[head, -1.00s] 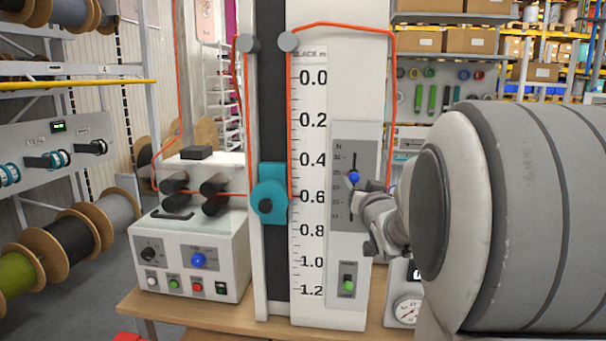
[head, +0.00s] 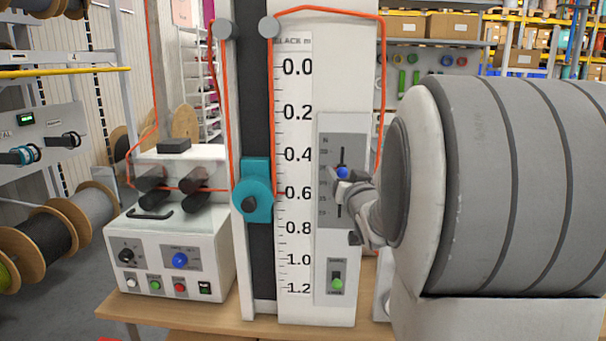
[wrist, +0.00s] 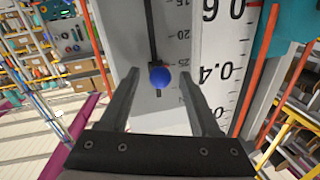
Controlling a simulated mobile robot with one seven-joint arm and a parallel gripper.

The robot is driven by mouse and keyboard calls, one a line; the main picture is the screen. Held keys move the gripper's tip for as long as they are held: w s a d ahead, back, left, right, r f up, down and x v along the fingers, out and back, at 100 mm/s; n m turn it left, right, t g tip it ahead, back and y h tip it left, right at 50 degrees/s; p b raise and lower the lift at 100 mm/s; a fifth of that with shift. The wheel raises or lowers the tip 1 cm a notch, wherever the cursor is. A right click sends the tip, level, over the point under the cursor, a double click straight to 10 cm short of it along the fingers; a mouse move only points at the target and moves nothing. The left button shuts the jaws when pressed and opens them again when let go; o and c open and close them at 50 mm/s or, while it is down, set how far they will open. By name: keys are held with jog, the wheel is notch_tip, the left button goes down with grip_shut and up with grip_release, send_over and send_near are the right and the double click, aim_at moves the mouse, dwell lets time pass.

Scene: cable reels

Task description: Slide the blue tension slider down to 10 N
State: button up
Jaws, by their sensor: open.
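The blue tension slider knob (head: 342,173) sits in the upper part of a vertical dark slot on a grey panel (head: 326,150) with a printed N scale. In the wrist view the blue knob (wrist: 159,77) lies between and just beyond the open fingertips, close to the 25 mark. The slot runs on past lower values such as 20 and 15. My gripper (head: 345,184) is open and empty in front of the panel at the knob. It also shows in the wrist view (wrist: 160,75). Contact with the knob cannot be told.
The teal carriage (head: 253,190) and an orange cable (head: 378,70) are left of and around the panel. A green switch (head: 337,283) is below it. A control box (head: 180,250) with knobs stands at left on the wooden bench (head: 200,322).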

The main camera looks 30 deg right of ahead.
jog(key=shift+c, duration=0.3)
grip_shut()
dwell(1.1)
